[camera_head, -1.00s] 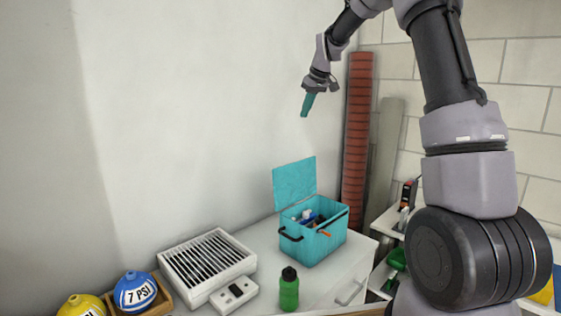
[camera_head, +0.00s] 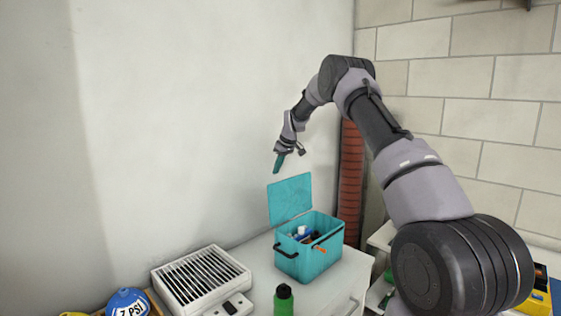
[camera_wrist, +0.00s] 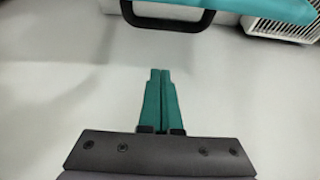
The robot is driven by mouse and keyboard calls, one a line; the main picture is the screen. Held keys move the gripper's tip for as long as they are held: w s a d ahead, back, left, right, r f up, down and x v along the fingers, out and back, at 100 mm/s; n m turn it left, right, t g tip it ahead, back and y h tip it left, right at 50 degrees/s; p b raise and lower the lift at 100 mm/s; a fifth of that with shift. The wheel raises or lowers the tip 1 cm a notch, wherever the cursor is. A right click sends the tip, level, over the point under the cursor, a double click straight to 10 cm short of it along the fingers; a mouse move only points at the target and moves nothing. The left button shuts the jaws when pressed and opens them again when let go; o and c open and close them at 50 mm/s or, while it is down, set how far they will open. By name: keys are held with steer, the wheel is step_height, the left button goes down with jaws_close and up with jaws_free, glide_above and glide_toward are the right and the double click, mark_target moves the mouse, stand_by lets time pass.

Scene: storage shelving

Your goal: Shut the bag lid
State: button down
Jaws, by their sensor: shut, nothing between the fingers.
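The teal bag (camera_head: 310,258) is box-shaped and stands on the white cabinet top, with a dark handle on its side. Its flat teal lid (camera_head: 289,200) stands open, upright at the back left edge. Small items, some white and blue, lie inside the bag. My gripper (camera_head: 278,168) is shut and empty, just above the lid's top edge and apart from it in the head view. In the wrist view my gripper (camera_wrist: 160,75) shows its two teal fingers together, with a black handle (camera_wrist: 168,18) and a teal edge (camera_wrist: 260,8) beyond them.
A white slatted box (camera_head: 200,280) stands left of the bag. A green bottle (camera_head: 284,301) stands in front. A blue ball-like container (camera_head: 128,302) is at the lower left. A plain wall is behind the lid, with a red column (camera_head: 351,185) to the right.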

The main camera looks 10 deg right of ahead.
steer(key=shift+s+d+f, duration=0.45)
steer(key=shift+s+f, duration=0.15)
steer(key=shift+s, duration=0.05)
steer(key=shift+s+d+f, duration=0.45)
steer(key=shift+s+f, duration=0.1)
steer(key=shift+s, duration=0.05)
steer(key=shift+s+d, duration=0.1)
